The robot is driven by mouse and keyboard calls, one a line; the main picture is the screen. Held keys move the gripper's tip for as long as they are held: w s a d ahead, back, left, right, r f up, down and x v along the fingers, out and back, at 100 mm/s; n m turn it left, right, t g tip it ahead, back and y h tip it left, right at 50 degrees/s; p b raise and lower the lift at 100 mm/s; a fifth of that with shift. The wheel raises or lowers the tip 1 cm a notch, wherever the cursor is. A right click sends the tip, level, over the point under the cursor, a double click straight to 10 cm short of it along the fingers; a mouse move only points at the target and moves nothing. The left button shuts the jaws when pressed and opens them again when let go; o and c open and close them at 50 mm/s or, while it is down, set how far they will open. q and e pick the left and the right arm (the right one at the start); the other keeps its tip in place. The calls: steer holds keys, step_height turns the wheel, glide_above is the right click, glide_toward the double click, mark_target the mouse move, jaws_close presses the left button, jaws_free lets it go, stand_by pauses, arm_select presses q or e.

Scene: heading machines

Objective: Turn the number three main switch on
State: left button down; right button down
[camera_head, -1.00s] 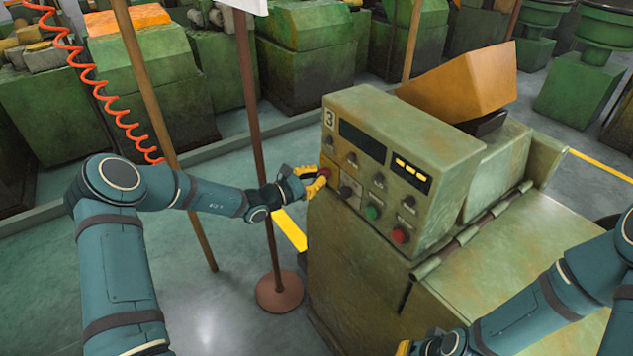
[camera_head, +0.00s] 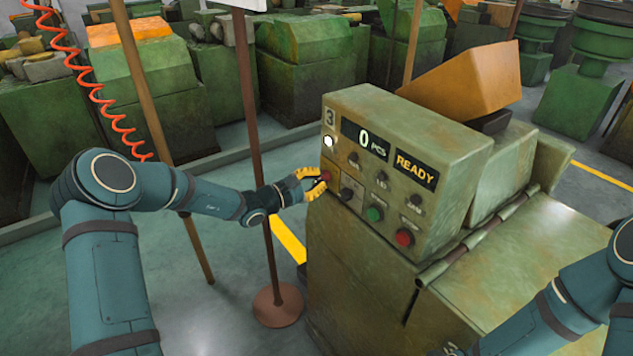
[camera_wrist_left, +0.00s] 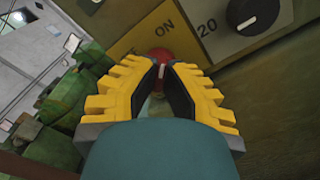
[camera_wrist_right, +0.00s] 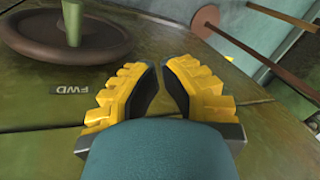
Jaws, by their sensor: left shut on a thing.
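The number three machine's control panel (camera_head: 385,165) stands at the centre in the head view, marked 3. Its red main switch (camera_wrist_left: 160,57) is beside a yellow plate (camera_wrist_left: 150,32) reading ON in the left wrist view. My left gripper (camera_head: 322,179) is shut on this red knob, which its fingers partly hide; it also shows in the left wrist view (camera_wrist_left: 162,73). The counter display (camera_head: 364,139) reads 0 PCS, the right display (camera_head: 415,170) reads READY, and a white lamp (camera_head: 329,141) is lit. My right gripper (camera_wrist_right: 161,68) is slightly open and empty.
A dark dial (camera_head: 347,194), a green button (camera_head: 374,214) and a red button (camera_head: 404,237) are near the switch. A brown post (camera_head: 262,170) stands close to my left forearm. A handwheel (camera_wrist_right: 70,38) is close to my right gripper.

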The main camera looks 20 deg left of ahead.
arm_select(q)
steer(key=c, duration=1.1)
jaws_free()
steer(key=shift+w, duration=0.1)
steer(key=shift+o, duration=0.2)
steer(key=v, duration=1.2)
